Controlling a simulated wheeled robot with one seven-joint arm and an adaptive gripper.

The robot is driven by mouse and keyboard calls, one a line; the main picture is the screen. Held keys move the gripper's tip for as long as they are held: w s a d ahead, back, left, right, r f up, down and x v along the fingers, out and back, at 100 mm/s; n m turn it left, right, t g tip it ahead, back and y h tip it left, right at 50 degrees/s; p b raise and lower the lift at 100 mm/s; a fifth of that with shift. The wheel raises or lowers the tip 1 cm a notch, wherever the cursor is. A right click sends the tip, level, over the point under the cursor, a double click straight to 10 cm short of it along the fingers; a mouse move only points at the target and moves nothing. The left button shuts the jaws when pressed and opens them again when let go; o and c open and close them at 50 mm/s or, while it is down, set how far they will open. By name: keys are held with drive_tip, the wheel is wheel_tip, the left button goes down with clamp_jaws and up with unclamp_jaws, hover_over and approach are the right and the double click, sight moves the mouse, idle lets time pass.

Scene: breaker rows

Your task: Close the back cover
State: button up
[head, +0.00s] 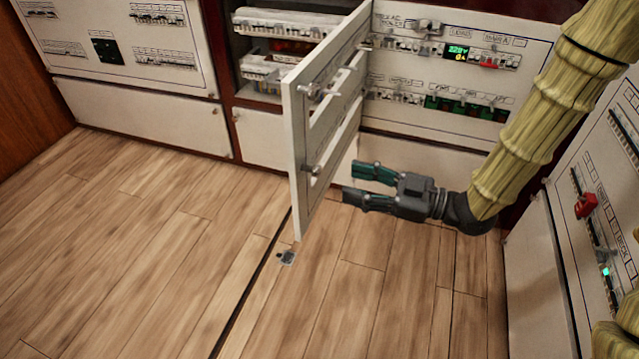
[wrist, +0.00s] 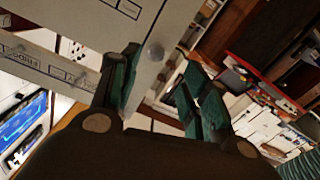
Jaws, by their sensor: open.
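The back cover (head: 298,165) is a white panel with long slots and round knobs. It stands swung open, jutting out from the back wall in front of an open breaker bay (head: 275,60). My gripper (head: 352,182), with dark green fingers, is open just right of the cover's lower part, fingers pointing left at it.
A breaker panel with a lit display (head: 458,51) is right of the cover. Another closed panel (head: 120,45) is at the left. A side panel with a red switch (head: 587,205) stands at the right. A small grey piece (head: 286,257) lies on the wooden floor, which is otherwise clear.

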sight(319, 173)
drive_tip(key=shift+w+b+x, duration=0.15)
drive_tip(key=shift+b+x, duration=0.65)
drive_tip(key=shift+x, duration=1.5)
drive_tip(key=shift+w+b+x, duration=0.1)
drive_tip(key=shift+b+x, duration=0.65)
drive_tip(key=shift+x, duration=1.6)
drive_tip(key=shift+d, duration=0.1)
